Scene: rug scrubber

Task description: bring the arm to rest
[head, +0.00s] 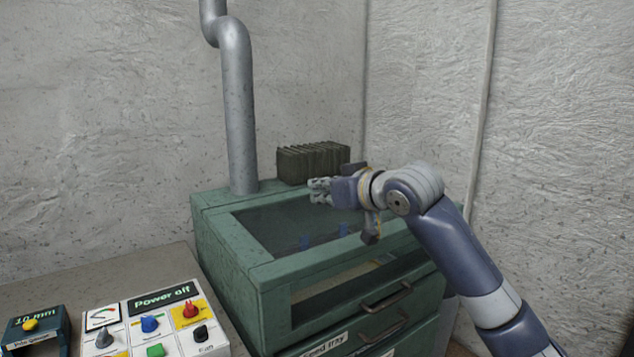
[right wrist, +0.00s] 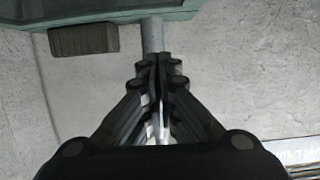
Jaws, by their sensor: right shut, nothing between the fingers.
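My right gripper (head: 321,190) is shut and empty. In the head view it is in front of the green machine (head: 228,228), seen over its glass top, with the fingers pointing left. The right arm comes in from the lower right. In the right wrist view the gripper's fingers (right wrist: 160,75) are together, with nothing between them. The left gripper is not in view.
A grey pipe (head: 238,110) rises from the machine's back left. A dark ribbed block (head: 312,162) sits at its back. A control panel (head: 165,322) with knobs and a "Power off" display stands at the lower left, beside a 10 mm pile gauge (head: 33,328). Walls close off the back.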

